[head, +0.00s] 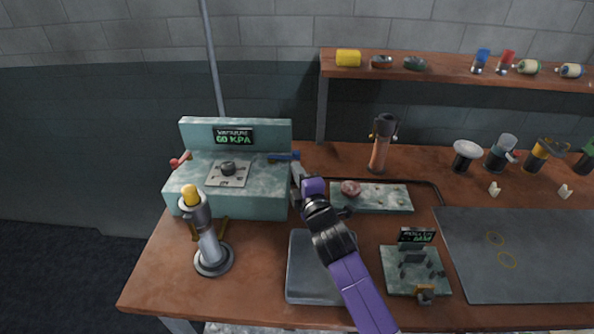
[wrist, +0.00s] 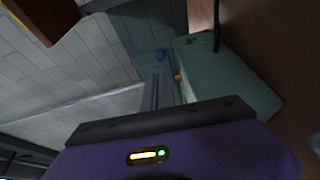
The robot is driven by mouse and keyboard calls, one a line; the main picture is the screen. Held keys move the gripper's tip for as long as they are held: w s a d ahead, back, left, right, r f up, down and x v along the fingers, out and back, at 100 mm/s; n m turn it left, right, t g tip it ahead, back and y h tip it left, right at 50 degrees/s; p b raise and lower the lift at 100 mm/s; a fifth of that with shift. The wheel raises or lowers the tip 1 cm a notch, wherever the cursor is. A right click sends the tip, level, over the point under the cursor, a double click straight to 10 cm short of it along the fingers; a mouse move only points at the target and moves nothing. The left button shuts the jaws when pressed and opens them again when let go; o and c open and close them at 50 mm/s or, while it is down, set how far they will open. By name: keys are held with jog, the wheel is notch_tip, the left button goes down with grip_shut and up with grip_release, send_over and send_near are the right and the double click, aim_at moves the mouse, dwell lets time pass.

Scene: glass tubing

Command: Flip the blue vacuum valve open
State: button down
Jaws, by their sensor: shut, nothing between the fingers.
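The blue vacuum valve (head: 284,156) is a blue lever at the right end of the pale green vacuum station (head: 262,203). It lies roughly level. It also shows as a small blue shape in the wrist view (wrist: 160,55), just past the fingertips. My gripper (head: 296,172) is at the station's right side, close to and slightly below the blue lever. Its fingers (wrist: 157,88) are shut with nothing between them. I cannot tell whether they touch the lever. The station's display (head: 233,137) reads 60 KPA.
A red lever (head: 180,160) sits at the station's left end. A torch-like tool (head: 207,238) stands in front. A grey tray (head: 305,281) lies under my arm, and a pale green board (head: 400,198) lies right of my gripper. A tall brown-handled tool (head: 380,148) stands behind.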

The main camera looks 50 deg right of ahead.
jog(key=s+a, duration=0.2)
jog(key=s, duration=0.7)
jog(key=shift+a+r+b, duration=0.15)
jog(key=shift+b, duration=0.3)
jog(key=shift+w, duration=0.1)
jog(key=s+a+r+m+t+y, duration=0.1)
jog(key=s+a+m+t+y, duration=0.1)
jog(key=s+a+m, duration=0.3)
jog(key=s+a+r+m+t+y, duration=0.1)
jog(key=s+a+m+y, duration=0.15)
jog(key=a, duration=0.45)
jog(key=s+a+f+m+g+y, duration=0.1)
jog(key=s+a+f+m+y, duration=0.1)
jog(key=s+a, duration=0.4)
jog(key=s+a+f+m+g+y, duration=0.1)
jog(key=s+a, duration=0.5)
jog(key=s, duration=0.8)
jog(key=shift+s+a+f+m+g+y, duration=0.15)
jog(key=shift+a+f+m+g+y, duration=0.15)
jog(key=shift+f+g+y, duration=0.4)
